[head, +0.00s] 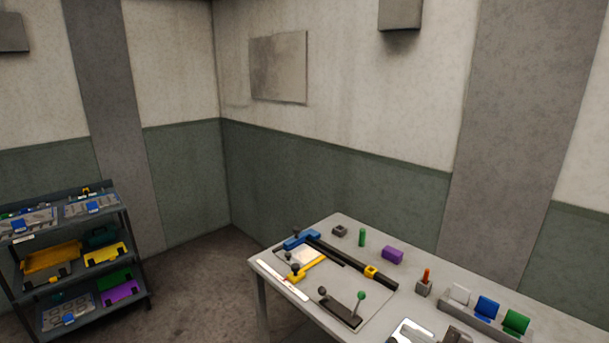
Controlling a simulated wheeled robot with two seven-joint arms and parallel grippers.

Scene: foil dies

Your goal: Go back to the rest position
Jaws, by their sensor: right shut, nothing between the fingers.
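My right gripper (457,335) appears to be the dark grey shape at the bottom edge, just in front of the holder with coloured blocks. It is mostly cut off by the frame, and it is shut with nothing in it. My left gripper is not in view. The light grey table (345,222) stands at the lower right. On it is a press-like fixture with a black bar (340,257), a blue clamp (300,240), a yellow clamp (306,268) and a green-knobbed lever (361,295).
A holder (470,319) carries white, blue and green blocks. A purple block (393,254), green cylinder (362,237) and orange-topped piece (425,280) stand on the table. A dark shelf rack (140,262) with coloured dies stands left. Open floor (200,280) lies between.

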